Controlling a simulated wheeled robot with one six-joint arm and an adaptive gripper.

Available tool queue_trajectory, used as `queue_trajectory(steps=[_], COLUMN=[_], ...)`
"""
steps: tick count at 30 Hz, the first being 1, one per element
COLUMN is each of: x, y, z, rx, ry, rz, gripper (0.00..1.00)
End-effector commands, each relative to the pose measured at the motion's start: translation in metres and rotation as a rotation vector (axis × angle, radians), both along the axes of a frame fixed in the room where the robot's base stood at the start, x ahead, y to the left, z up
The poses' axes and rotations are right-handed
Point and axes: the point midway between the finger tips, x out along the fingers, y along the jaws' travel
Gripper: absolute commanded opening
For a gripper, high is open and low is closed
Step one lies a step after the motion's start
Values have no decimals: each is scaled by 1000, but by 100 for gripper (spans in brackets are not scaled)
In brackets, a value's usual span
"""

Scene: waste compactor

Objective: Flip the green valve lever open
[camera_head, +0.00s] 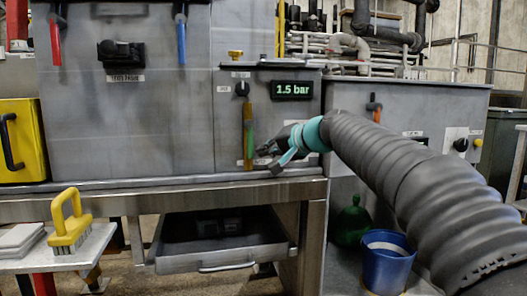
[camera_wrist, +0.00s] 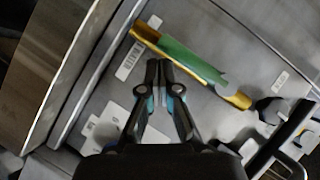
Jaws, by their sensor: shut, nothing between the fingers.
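The green valve lever (camera_head: 249,133) lies along an upright yellow-brown bar (camera_head: 247,163) on the grey panel, below a black knob. In the wrist view the green lever (camera_wrist: 190,59) runs diagonally along the yellow bar (camera_wrist: 143,32), its grey end near the right. My gripper (camera_head: 262,152) is just right of the bar's lower part. In the wrist view my gripper (camera_wrist: 160,64) is shut and empty, its fingertips close to the bar's left half. A small gap seems to show; contact is not clear.
A display (camera_head: 292,89) reads 1.5 bar above the gripper. Red (camera_head: 55,40), blue (camera_head: 181,40) and orange (camera_head: 374,107) handles are on the panels. A blue bucket (camera_head: 388,265) and green bottle (camera_head: 352,222) stand below my arm. An open drawer (camera_head: 220,255) juts out below the bench.

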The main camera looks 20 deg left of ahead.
Motion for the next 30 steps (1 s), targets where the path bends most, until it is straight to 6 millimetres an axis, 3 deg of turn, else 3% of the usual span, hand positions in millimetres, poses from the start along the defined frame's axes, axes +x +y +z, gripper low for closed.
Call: queue_trajectory(steps=[6,18,23,30], x=[8,-24,-30,-32], y=[-32,-104,-117,-120], z=[-2,0,0,0], rx=[0,1,0,0], ry=[-2,0,0,0], rz=[2,0,2,5], gripper=[0,0,0,0])
